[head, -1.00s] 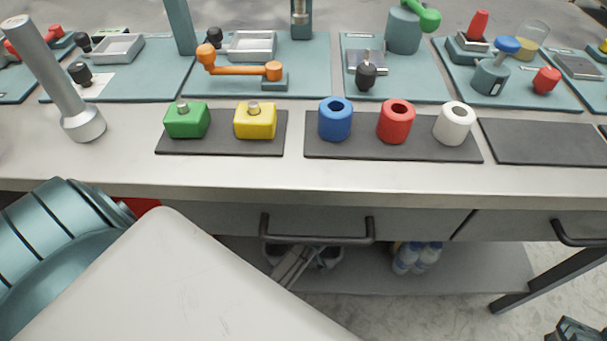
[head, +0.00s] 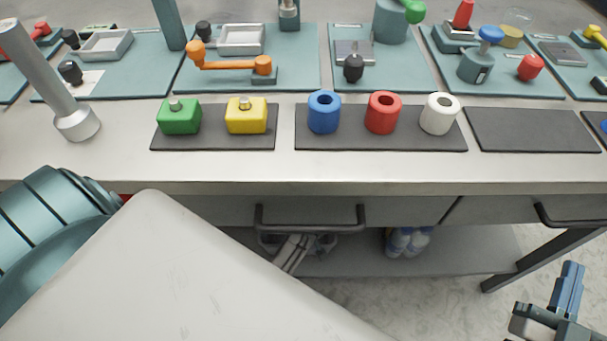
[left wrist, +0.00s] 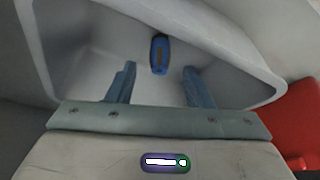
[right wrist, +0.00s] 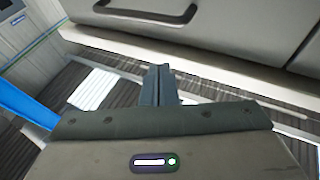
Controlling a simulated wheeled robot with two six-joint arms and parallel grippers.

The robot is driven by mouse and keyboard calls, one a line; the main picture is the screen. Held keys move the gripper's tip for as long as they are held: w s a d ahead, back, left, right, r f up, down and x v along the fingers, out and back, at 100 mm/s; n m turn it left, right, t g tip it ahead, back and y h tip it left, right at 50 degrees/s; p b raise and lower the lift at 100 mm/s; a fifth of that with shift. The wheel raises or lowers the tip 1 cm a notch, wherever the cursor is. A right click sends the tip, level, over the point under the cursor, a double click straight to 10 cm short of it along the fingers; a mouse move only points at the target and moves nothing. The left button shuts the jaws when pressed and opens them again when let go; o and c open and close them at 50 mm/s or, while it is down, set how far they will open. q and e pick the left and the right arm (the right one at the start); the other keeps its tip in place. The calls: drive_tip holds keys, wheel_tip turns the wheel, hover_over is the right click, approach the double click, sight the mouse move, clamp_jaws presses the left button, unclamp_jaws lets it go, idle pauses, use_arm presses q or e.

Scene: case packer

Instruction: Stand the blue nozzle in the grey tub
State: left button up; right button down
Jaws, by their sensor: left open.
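In the left wrist view a pale grey tub (left wrist: 95,50) fills most of the picture. A small blue piece with a dark middle (left wrist: 160,55) is inside it, likely the blue nozzle; I cannot tell whether it stands or lies. My left gripper (left wrist: 157,85) is open over the tub, with the piece beyond its fingertips and in line with the gap. The tub and left fingers do not show in the head view. A blue hollow cylinder (head: 324,112) stands on the bench's dark mat. My right gripper (head: 570,285) is shut and empty, low at the right; it also shows in the right wrist view (right wrist: 158,75).
The bench mat (head: 350,142) also holds a red cylinder (head: 383,113) and a white cylinder (head: 440,114). Green (head: 179,117) and yellow (head: 246,116) blocks sit left. The right mat (head: 530,130) looks mostly bare. A drawer handle (head: 310,222) juts from the bench front.

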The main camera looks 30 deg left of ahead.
use_arm(q)
drive_tip(key=p+v, duration=0.1)
drive_tip(key=v, duration=0.5)
use_arm(e)
wheel_tip(320, 180, down, 10)
drive_tip(key=s+g, duration=0.2)
drive_tip(key=g, duration=0.3)
drive_tip(key=shift+a+r+m+g, duration=0.25)
drive_tip(key=shift+a+m+g, duration=0.05)
drive_tip(key=shift+g, duration=0.1)
